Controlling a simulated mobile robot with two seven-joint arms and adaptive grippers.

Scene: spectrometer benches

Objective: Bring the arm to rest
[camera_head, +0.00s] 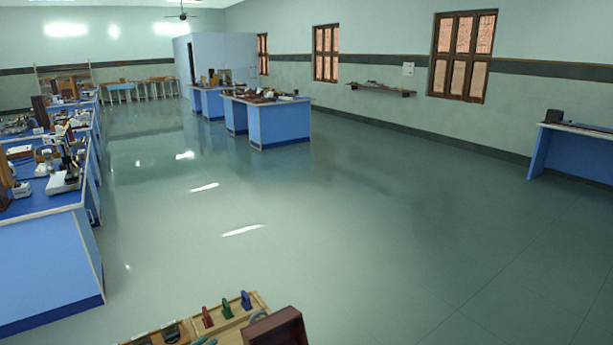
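Neither of my arms nor my grippers shows in the head view. Whether the grippers are open or shut, and whether they hold anything, cannot be seen. At the bottom edge, close to me, is a light wooden tray (262,300) cut off by the frame. Red (207,317), green (227,309) and blue (246,300) upright pieces stand in it. A dark reddish-brown wooden box (275,328) is at its right.
A long blue bench (45,262) with instruments runs along the left. Blue benches (280,124) stand mid-room, further back. Another blue bench (572,154) is by the right wall. A wall shelf (380,89) hangs between windows. The green floor (330,220) between is wide and clear.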

